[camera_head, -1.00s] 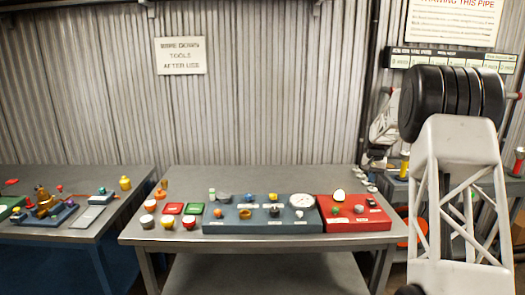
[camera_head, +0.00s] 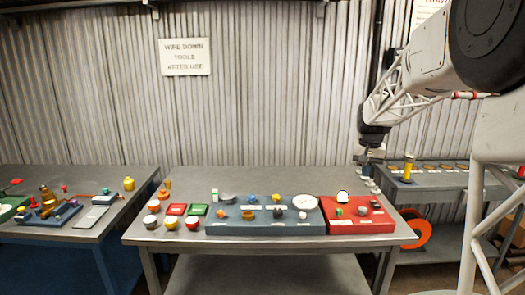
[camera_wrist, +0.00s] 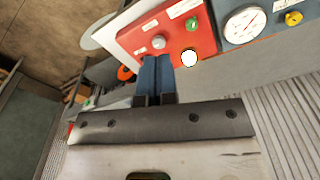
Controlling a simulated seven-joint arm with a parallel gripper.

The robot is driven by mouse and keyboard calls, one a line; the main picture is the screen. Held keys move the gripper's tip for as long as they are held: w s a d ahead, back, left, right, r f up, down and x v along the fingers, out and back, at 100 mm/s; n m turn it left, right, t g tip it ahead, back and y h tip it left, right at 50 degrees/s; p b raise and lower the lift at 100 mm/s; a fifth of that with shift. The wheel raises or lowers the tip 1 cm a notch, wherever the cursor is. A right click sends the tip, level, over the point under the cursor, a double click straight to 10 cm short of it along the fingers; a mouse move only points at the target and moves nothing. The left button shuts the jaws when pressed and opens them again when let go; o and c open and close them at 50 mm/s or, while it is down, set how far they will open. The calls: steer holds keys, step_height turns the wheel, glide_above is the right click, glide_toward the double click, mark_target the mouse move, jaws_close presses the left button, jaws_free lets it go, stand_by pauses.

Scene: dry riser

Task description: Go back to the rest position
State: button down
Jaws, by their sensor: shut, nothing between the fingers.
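My gripper (camera_head: 371,155) hangs at the right end of the middle table, above the level of its top and near the back edge. In the wrist view its two blue fingers (camera_wrist: 157,77) are together with nothing between them. The red panel box (camera_head: 357,226) stands at the table's right end, apart from the gripper; it also shows beyond the fingers in the wrist view (camera_wrist: 168,30).
A blue-grey panel box (camera_head: 265,229) with a white dial (camera_head: 304,202) sits mid-table. Small bowls and red and green trays (camera_head: 197,210) lie to its left. A side bench (camera_head: 450,183) with a yellow cylinder (camera_head: 408,168) stands right. Space above the tables is clear.

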steer(key=s+a+r+n, duration=0.15)
steer(key=s+a, duration=0.35)
steer(key=s, duration=0.7)
steer(key=s+a+r, duration=0.2)
steer(key=s+a, duration=0.3)
steer(key=s, duration=0.6)
steer(key=s+a+f, duration=0.2)
steer(key=s, duration=0.6)
steer(key=s+a+f+n+t, duration=0.1)
steer(key=s+f, duration=0.1)
steer(key=s, duration=0.6)
steer(key=s+a+f+n, duration=0.1)
steer(key=s+a+f, duration=0.1)
steer(key=s, duration=0.7)
steer(key=shift+a+f+t, duration=0.3)
steer(key=shift+f, duration=0.15)
